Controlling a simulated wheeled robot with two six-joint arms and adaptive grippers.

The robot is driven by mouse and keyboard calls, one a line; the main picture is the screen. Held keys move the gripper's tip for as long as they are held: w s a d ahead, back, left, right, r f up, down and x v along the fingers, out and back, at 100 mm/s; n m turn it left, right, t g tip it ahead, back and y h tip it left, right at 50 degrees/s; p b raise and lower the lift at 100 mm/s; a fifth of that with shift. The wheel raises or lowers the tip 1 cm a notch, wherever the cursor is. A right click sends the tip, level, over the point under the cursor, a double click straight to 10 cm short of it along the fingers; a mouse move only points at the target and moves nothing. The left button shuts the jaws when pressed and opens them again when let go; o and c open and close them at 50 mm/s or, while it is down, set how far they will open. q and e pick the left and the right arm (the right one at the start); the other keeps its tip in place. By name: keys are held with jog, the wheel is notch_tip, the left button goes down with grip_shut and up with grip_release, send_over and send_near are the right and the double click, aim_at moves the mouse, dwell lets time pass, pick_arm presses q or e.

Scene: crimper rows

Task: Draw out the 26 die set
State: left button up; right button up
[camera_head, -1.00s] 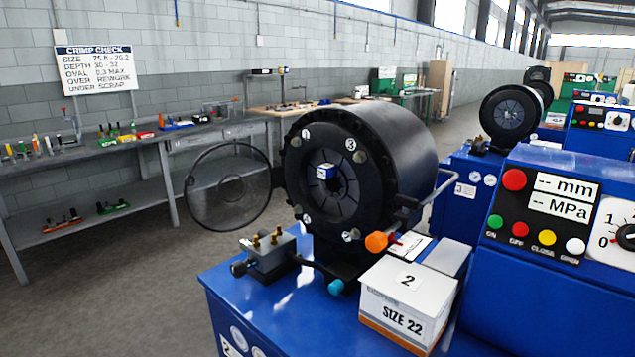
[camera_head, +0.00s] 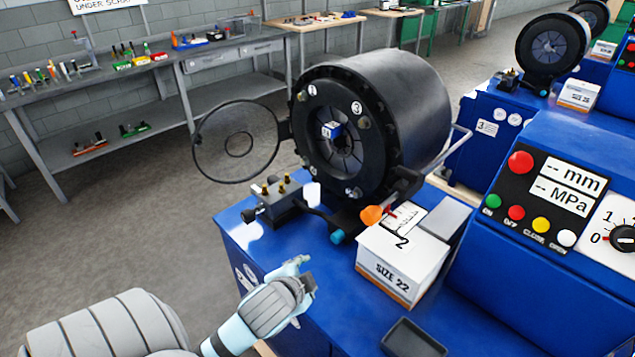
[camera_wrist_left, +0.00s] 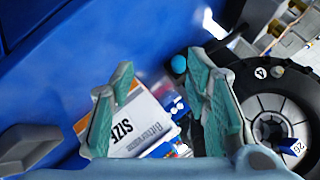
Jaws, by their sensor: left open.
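The black round crimper head (camera_head: 395,105) stands on the blue machine. The die set (camera_head: 345,160) sits as a ring of dark segments in its bore. A small blue-and-white block (camera_head: 330,130) shows at its centre; in the left wrist view this block (camera_wrist_left: 293,147) reads 26, at the right edge beside the grey die segments (camera_wrist_left: 262,112). My left gripper (camera_head: 303,274) is in front of the machine, below and apart from the crimper head. Its teal fingers (camera_wrist_left: 160,85) are spread in the left wrist view, with nothing between them. My right gripper is out of view.
A SIZE 22 box (camera_head: 402,262) stands on the machine top by an orange-tipped handle (camera_head: 372,214). A brass-pinned block (camera_head: 271,196) stands at the left edge. A round hinged cover (camera_head: 237,142) hangs open to the left. The control panel (camera_head: 545,200) is on the right.

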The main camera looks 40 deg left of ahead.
pick_arm(q)
jog(key=w+a+r+m+t+y, duration=0.2)
jog(key=w+a+r+m+t, duration=0.25)
jog(key=w+r, duration=0.5)
jog(key=m+t+y, duration=0.1)
jog(key=m+t, duration=0.2)
send_near(330, 134)
jog(key=w, duration=0.1)
jog(key=b+x, duration=0.1)
jog(key=x, duration=0.1)
jog(key=b+x, duration=0.1)
jog(key=x, duration=0.1)
jog(key=shift+a+f, duration=0.2)
jog(key=shift+a, duration=0.1)
jog(key=x, duration=0.4)
jog(key=shift+w+r, duration=0.15)
jog(key=shift+p+x, duration=0.3)
jog(key=shift+x, duration=0.5)
jog(key=shift+c, duration=0.5)
grip_shut()
